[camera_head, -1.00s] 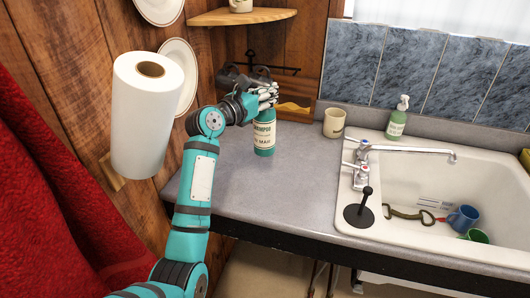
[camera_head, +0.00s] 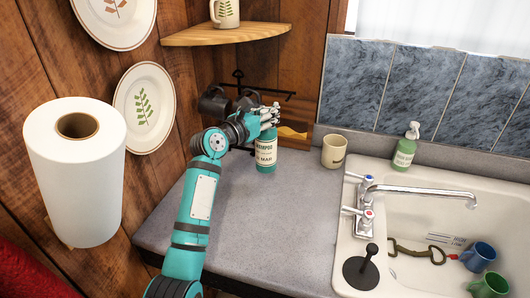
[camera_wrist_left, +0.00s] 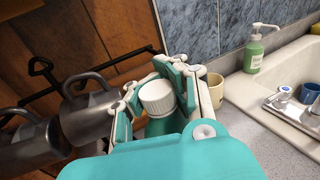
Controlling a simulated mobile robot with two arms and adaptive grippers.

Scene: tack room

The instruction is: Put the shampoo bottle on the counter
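The shampoo bottle (camera_head: 265,154) is green with a cream label and looks upright over the back left of the grey counter (camera_head: 240,210). I cannot tell if its base touches the counter. My left gripper (camera_head: 268,118) is around its top and shut on it. In the left wrist view the bottle's white cap (camera_wrist_left: 157,97) shows between the fingers of my left gripper (camera_wrist_left: 163,90); the lower bottle is hidden there. My right gripper is not in view.
A cream mug (camera_head: 334,151) stands right of the bottle. Dark mugs (camera_head: 214,104) hang on a rack behind the gripper. A corner shelf (camera_head: 226,34) is above, a paper towel roll (camera_head: 74,170) at left, the sink (camera_head: 415,270) at right. The front counter is clear.

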